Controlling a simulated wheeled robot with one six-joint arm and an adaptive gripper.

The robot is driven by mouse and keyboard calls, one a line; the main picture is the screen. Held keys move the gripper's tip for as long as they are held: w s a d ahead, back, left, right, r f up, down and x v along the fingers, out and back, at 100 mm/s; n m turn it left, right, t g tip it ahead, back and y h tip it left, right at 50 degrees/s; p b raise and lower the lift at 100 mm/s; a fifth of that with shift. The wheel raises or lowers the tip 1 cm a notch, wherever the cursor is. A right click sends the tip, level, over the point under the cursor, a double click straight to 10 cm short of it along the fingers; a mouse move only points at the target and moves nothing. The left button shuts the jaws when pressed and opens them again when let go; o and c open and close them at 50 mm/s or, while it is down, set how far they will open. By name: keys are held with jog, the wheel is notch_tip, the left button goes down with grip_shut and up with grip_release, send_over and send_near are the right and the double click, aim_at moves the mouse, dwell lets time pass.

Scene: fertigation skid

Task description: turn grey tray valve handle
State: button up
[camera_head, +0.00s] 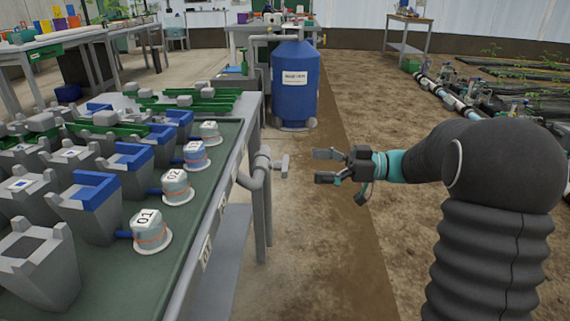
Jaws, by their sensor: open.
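The grey valve handle (284,166) is a small T-shaped lever at the right end of a grey pipe fitting (262,161), beside the right edge of the tray bench. My gripper (322,166) comes in from the right and points left at about the handle's height in the picture. Its two dark fingers are spread apart, with nothing between them. A gap shows between the fingertips and the handle. Nothing hides the handle in this view.
The bench (190,262) fills the left, with grey holders and several numbered white-capped pots such as pot 01 (150,232). A blue tank (296,82) stands behind the handle. A metal trolley (408,36) stands farther back. The floor (330,250) below my gripper is clear.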

aim_at(285, 162)
jog(key=a, duration=0.7)
jog(key=shift+w+a, duration=0.15)
jog(key=shift+a, duration=0.1)
jog(key=c, duration=1)
